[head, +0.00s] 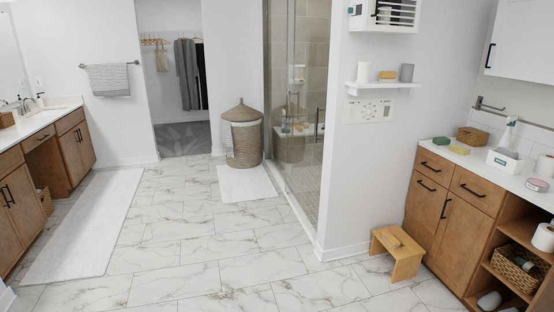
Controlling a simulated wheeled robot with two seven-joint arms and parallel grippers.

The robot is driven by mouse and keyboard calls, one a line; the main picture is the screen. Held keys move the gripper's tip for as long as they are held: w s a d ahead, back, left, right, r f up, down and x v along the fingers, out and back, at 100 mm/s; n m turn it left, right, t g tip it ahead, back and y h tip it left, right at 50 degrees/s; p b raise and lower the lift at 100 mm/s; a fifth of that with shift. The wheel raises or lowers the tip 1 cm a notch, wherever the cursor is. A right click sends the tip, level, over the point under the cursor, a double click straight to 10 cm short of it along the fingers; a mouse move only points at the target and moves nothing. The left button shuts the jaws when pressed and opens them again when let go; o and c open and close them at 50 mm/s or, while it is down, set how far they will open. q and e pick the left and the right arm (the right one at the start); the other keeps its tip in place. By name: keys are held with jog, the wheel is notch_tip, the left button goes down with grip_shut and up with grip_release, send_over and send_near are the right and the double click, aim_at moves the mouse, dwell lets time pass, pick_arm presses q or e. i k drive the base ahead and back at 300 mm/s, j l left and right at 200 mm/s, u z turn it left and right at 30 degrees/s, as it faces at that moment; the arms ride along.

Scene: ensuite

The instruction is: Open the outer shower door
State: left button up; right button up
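The glass shower enclosure (300,120) stands in the middle of the head view, behind the end of a white wall. Its clear panels run from the back wall toward me, and tiled walls show through them. A dark vertical handle (317,124) shows on the glass near the white wall. I cannot tell clearly where the outer door's edge lies or whether it is fully shut. Part of the shower is hidden by the white wall. Neither of my grippers is in view.
A wicker hamper (242,136) stands left of the glass, with a white mat (246,183) before it. A wooden stool (398,252) is by the wall at right. Wooden cabinets (432,205) line the right side, a vanity (72,150) the left. The marble floor (200,255) between is clear.

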aim_at(316, 137)
jog(key=i, duration=1.95)
